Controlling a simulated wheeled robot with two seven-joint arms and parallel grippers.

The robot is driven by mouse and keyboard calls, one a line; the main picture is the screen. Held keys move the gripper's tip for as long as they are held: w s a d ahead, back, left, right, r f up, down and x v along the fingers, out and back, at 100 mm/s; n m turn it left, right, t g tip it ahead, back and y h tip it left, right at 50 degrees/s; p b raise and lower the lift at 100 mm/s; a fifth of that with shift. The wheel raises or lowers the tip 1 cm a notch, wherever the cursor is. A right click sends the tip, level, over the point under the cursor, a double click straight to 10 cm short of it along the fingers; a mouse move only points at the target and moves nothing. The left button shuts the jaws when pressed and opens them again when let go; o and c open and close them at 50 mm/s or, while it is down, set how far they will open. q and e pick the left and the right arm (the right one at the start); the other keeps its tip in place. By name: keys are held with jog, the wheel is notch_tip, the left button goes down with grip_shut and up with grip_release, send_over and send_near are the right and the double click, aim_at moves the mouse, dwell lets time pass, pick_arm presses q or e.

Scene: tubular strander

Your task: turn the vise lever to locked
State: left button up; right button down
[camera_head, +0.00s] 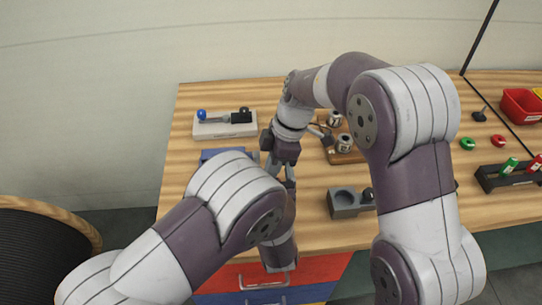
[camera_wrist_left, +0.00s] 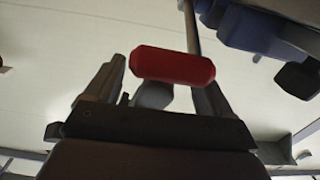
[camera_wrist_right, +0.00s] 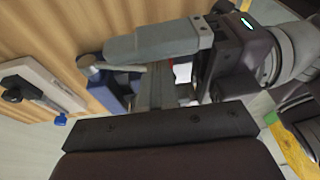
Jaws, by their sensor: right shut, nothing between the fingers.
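The blue vise (camera_head: 222,154) is on the table, left of the middle, partly hidden by my left arm. It shows at the upper right of the left wrist view (camera_wrist_left: 258,32) and behind the fingers in the right wrist view (camera_wrist_right: 118,84). The lever shows in the left wrist view as a red grip (camera_wrist_left: 172,65) on a grey rod. My left gripper (camera_wrist_left: 163,92) is open, its fingers on either side of the red grip; contact cannot be told. My right gripper (camera_wrist_right: 156,88) is shut and empty close to the vise. In the head view the arms hide the lever.
A white plate (camera_head: 225,131) with a blue-knobbed lever lies behind the vise. A grey block (camera_head: 344,204) with a round recess and a wooden holder (camera_head: 346,156) with metal parts lie right of my right gripper. A red bin (camera_head: 522,105) is far right. My arms are very close together.

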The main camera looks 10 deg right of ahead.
jog(key=shift+w+r, duration=0.15)
jog(key=shift+r, duration=0.05)
